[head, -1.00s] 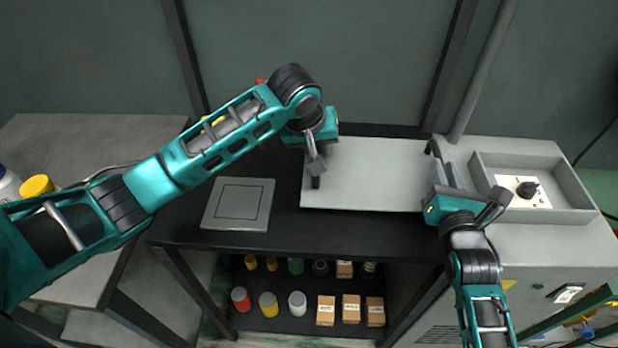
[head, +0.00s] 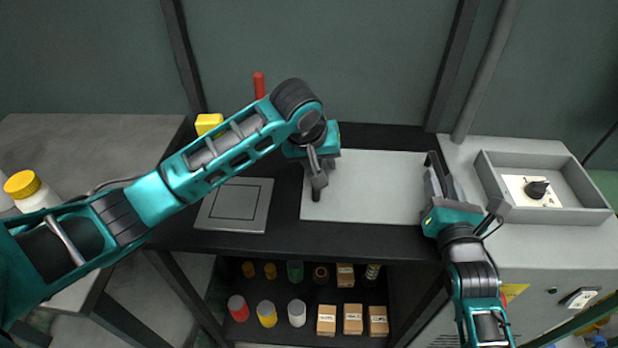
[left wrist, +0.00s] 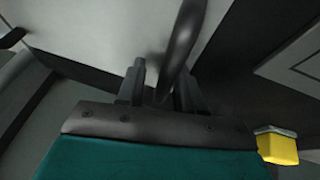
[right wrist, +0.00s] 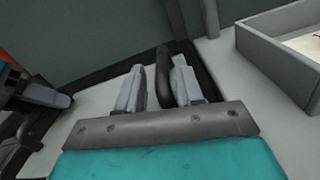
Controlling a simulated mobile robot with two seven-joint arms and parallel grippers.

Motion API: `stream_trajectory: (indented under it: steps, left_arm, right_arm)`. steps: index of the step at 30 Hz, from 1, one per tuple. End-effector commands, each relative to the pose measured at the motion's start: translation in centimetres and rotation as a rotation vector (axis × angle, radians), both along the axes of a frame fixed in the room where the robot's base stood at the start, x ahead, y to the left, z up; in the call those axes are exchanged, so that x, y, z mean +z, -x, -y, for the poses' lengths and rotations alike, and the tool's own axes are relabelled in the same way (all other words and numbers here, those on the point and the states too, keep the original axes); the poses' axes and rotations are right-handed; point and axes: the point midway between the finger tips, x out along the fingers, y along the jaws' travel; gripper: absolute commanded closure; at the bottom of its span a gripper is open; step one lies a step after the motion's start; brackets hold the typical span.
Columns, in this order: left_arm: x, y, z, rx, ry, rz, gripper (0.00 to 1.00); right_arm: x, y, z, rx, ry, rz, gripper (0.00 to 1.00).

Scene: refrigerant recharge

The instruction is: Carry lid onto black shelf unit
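The lid (head: 375,192) is a flat light-grey panel with a dark handle at each end. It is level over the top of the black shelf unit (head: 340,238); I cannot tell whether it touches that top. My left gripper (head: 317,182) is at the lid's left end, its fingers either side of a handle (left wrist: 180,48). My right gripper (head: 436,182) is at the right end, its fingers either side of the other handle (right wrist: 164,75). Both grippers look shut on the handles, though finger contact is partly hidden.
A grey square plate (head: 234,205) lies left of the lid. A grey cabinet with an open tray (head: 545,210) stands close on the right. A yellow block (head: 208,123) and a red object (head: 259,85) are behind my left arm. Cans and boxes fill the lower shelf.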

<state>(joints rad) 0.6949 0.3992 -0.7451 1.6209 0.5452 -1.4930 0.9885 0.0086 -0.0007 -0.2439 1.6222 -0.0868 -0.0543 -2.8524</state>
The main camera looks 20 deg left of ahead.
Motion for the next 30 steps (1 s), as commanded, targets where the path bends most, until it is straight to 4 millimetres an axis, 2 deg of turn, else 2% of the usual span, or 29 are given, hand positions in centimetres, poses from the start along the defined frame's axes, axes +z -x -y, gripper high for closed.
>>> stream_trajectory:
  steps: [3,14,20,28,30]
  left_arm:
    - [0.0,0.0,-0.2,0.004,-0.004,-0.001,0.53]
    - [0.4,-0.1,-0.4,0.007,-0.008,0.001,0.53]
    - [2.1,-0.1,-0.5,0.008,-0.008,0.001,0.53]
    - [5.9,-0.1,-0.5,0.009,-0.009,0.0,0.53]
    - [5.0,-0.1,-0.5,0.007,-0.009,-0.001,0.53]
  right_arm:
    - [-0.3,0.0,0.1,-0.002,0.002,-0.006,0.53]
    - [0.0,0.0,0.4,-0.006,0.007,-0.009,0.53]
    - [1.8,0.0,0.4,-0.005,0.007,-0.007,0.53]
    - [5.7,0.0,0.3,-0.005,0.006,-0.005,0.53]
    - [4.8,0.0,0.4,-0.006,0.007,-0.006,0.53]
